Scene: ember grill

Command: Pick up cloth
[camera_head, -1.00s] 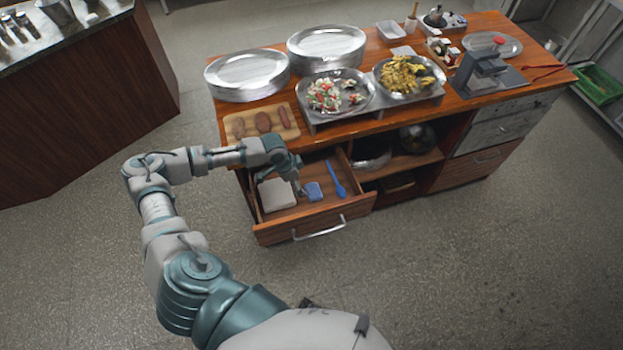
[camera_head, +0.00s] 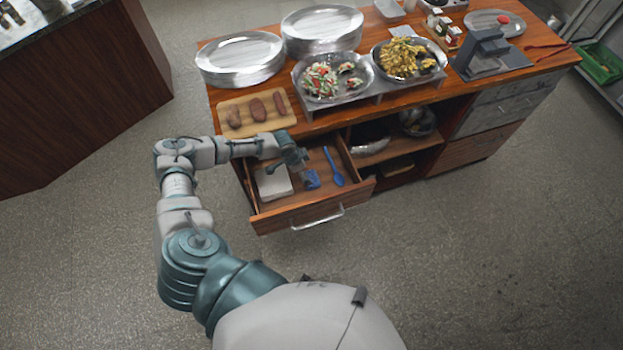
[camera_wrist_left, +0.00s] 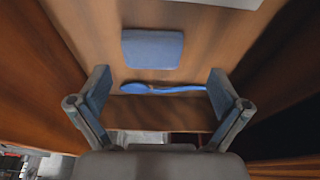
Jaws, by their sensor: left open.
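The blue folded cloth (camera_head: 312,180) lies flat in the open drawer, between a white folded item and a blue spoon. The cloth (camera_wrist_left: 152,48) also shows whole in the left wrist view, ahead of the fingers. My left gripper (camera_head: 303,168) is over the drawer, close to the cloth and partly in front of it in the head view. In the left wrist view, the left gripper (camera_wrist_left: 162,90) is open, its two fingers wide apart with nothing held. My right gripper is in no view.
The drawer (camera_head: 313,213) is pulled out below the wooden counter. The blue spoon (camera_head: 333,165) and white item (camera_head: 272,183) lie beside the cloth. Above stand a board of meat (camera_head: 229,104), plates (camera_head: 240,58) and food pans. The floor around is clear.

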